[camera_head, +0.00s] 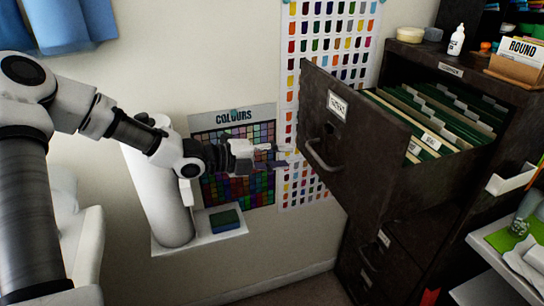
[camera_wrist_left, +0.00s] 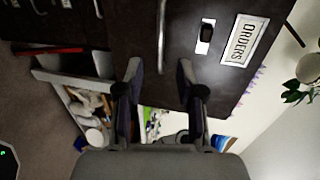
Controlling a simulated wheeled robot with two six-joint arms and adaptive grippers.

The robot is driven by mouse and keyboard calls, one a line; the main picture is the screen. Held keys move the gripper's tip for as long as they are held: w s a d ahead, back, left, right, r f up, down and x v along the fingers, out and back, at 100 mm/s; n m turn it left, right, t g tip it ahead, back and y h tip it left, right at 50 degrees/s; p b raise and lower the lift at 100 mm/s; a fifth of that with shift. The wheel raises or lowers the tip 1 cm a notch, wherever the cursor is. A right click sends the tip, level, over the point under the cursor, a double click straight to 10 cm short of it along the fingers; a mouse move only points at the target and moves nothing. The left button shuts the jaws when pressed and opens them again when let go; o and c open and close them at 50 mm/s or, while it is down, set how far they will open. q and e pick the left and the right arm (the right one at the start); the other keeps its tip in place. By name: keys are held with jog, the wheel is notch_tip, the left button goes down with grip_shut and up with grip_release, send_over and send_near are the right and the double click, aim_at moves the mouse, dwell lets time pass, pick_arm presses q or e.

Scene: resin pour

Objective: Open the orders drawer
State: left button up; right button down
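The orders drawer (camera_head: 355,130) of the dark filing cabinet stands well out in the head view, with green folders in it. Its front also fills the top of the left wrist view (camera_wrist_left: 185,25), where the label (camera_wrist_left: 243,40) reads ORDERS. The metal bar handle (camera_head: 320,157) is on this front; in the left wrist view the handle (camera_wrist_left: 161,35) lies ahead of and between my fingertips. My left gripper (camera_head: 284,157) is open and empty, just off the handle to the left. In the left wrist view its fingers (camera_wrist_left: 160,72) are apart. My right gripper is not in view.
A lower closed drawer (camera_head: 375,260) is below. A white shelf unit (camera_head: 500,265) with items stands at the right. A box (camera_head: 518,68), a white bottle (camera_head: 456,40) and a tub (camera_head: 410,34) are on the cabinet top. Colour charts (camera_head: 235,150) hang on the wall behind my arm.

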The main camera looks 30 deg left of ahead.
pick_arm(q)
jog(key=shift+v, duration=1.1)
jog(key=s+d+f+n+g+y, duration=0.1)
jog(key=s+d+f+n+g, duration=0.2)
jog(key=s+f, duration=0.5)
jog(key=s+d+f+n+g+y, duration=0.1)
jog(key=s+d+f+g, duration=0.35)
jog(key=f, duration=0.85)
jog(key=s+d+f+n+g+y, duration=0.1)
jog(key=s+d+f+n+g, duration=0.25)
jog(key=f, duration=0.65)
jog(key=s+d+f+n+g+y, duration=0.1)
jog(key=s+f+n+y, duration=0.15)
jog(key=s, duration=0.35)
jog(key=s+d+f+n+g+y, duration=0.1)
jog(key=s+f+n, duration=0.2)
jog(key=s, duration=0.3)
jog(key=a+n+y, duration=0.1)
jog(key=n, duration=0.3)
jog(key=s+a+n+y, duration=0.1)
jog(key=a+n, duration=0.1)
jog(key=n, duration=0.2)
jog(key=a+n+y, duration=0.1)
jog(key=n, duration=0.4)
jog(key=shift+s+a+f+t, duration=0.35)
jog(key=shift+a+t, duration=0.05)
